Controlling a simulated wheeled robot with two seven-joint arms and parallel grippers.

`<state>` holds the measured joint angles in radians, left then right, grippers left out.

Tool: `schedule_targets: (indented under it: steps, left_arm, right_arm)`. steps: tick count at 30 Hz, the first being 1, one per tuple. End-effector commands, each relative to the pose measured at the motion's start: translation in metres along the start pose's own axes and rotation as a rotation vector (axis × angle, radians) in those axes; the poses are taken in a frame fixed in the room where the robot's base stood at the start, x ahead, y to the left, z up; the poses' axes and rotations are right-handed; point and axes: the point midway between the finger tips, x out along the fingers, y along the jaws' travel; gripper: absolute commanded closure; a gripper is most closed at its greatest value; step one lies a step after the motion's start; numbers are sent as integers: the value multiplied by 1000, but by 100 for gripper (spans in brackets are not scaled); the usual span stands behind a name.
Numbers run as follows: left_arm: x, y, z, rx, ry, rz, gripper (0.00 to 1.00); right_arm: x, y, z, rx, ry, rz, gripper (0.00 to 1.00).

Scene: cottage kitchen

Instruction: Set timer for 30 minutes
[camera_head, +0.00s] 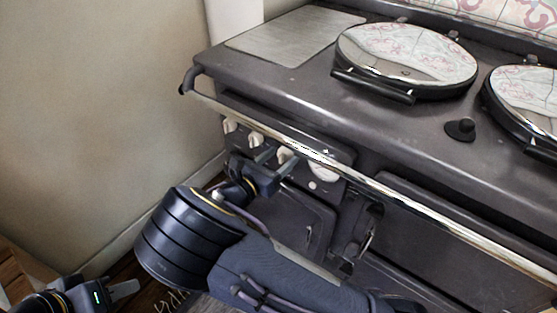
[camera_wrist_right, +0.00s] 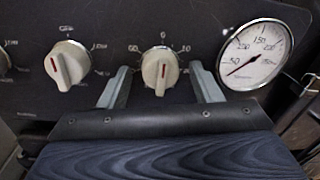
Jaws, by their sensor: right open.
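The timer knob (camera_wrist_right: 160,70) is cream with a red line, on the dark stove panel. Its bar stands about upright, below a 0 mark. My right gripper (camera_wrist_right: 163,86) is open, with one finger on each side of the knob; contact is not clear. In the head view the knob (camera_head: 285,154) shows beside the right gripper (camera_head: 277,162) at the stove front. My left gripper (camera_head: 122,290) is low at the bottom left, away from the stove; its jaw opening is unclear.
Another cream knob (camera_wrist_right: 68,65) is left of the timer knob, and a round white gauge (camera_wrist_right: 255,54) is to its right. A chrome rail (camera_head: 400,198) runs along the stove front above the panel. A beige wall (camera_head: 90,110) stands at the left.

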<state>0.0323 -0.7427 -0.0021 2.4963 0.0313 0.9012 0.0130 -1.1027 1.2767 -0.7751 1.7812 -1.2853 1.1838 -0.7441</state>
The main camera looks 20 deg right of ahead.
Motion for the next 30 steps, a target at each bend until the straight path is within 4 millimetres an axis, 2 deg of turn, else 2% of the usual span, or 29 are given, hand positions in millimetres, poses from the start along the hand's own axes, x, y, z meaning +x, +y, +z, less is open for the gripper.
schedule_targets:
  steps: [7, 17, 24, 30]
  left_arm:
    - [0, 0, 0, 0, 0, 0, 65]
    - [0, 0, 0, 0, 0, 0, 65]
    - [0, 0, 0, 0, 0, 0, 65]
    - [0, 0, 0, 0, 0, 0, 65]
  right_arm:
    - [1, 0, 0, 0, 1, 0, 43]
    - [0, 0, 0, 0, 1, 0, 86]
    - [0, 0, 0, 21, 3, 0, 86]
    - [0, 0, 0, 107, 8, 1, 86]
